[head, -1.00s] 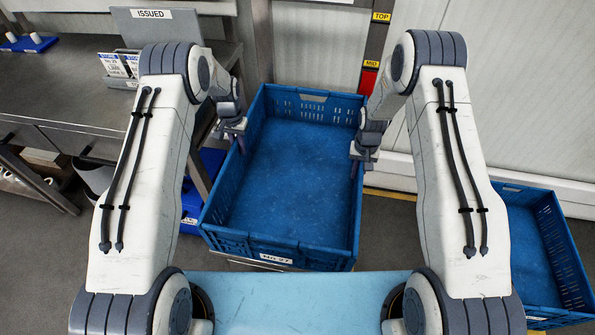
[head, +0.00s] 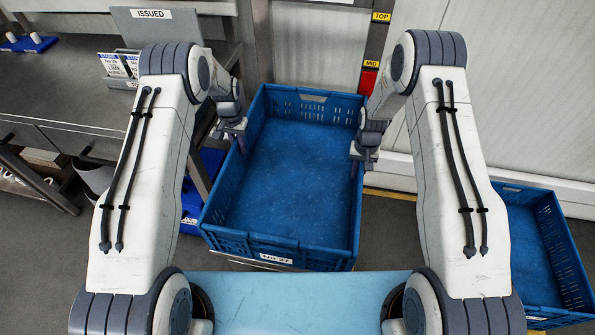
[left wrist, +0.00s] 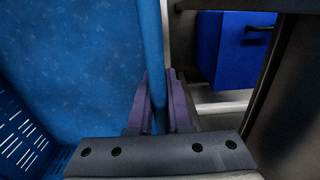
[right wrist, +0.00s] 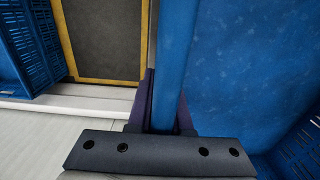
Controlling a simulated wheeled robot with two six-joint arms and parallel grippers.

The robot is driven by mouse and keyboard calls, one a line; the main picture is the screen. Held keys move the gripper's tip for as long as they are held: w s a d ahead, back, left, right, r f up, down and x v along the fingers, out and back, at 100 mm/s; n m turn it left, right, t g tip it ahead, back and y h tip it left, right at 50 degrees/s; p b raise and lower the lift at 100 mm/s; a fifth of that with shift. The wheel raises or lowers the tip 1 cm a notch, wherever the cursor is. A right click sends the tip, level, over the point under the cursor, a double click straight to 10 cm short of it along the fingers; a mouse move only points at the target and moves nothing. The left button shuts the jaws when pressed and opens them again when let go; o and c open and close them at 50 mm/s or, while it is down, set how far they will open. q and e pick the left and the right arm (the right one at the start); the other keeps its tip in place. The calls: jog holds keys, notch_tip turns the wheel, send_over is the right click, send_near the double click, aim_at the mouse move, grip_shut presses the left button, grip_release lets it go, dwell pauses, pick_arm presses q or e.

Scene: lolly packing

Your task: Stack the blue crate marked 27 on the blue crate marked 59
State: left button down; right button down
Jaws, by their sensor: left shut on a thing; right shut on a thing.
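The blue crate marked 27 (head: 285,243) is empty and sits in the middle of the head view, its label on the near wall. My left gripper (head: 240,140) is shut on its left wall; the left wrist view shows that wall (left wrist: 158,60) between the fingers (left wrist: 156,112). My right gripper (head: 358,165) is shut on its right wall; the right wrist view shows that wall (right wrist: 175,60) between the fingers (right wrist: 166,105). I cannot read a 59 on any crate. What lies under the held crate is mostly hidden.
Another empty blue crate (head: 562,255) stands on the floor at the right; its label is unreadable. A blue object (head: 190,212) with a label is at the left, partly hidden. A metal bench (head: 60,95) stands at the left. A post with TOP and MID marks (head: 372,62) stands behind.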

aim_at(236, 138)
dwell(0.3)
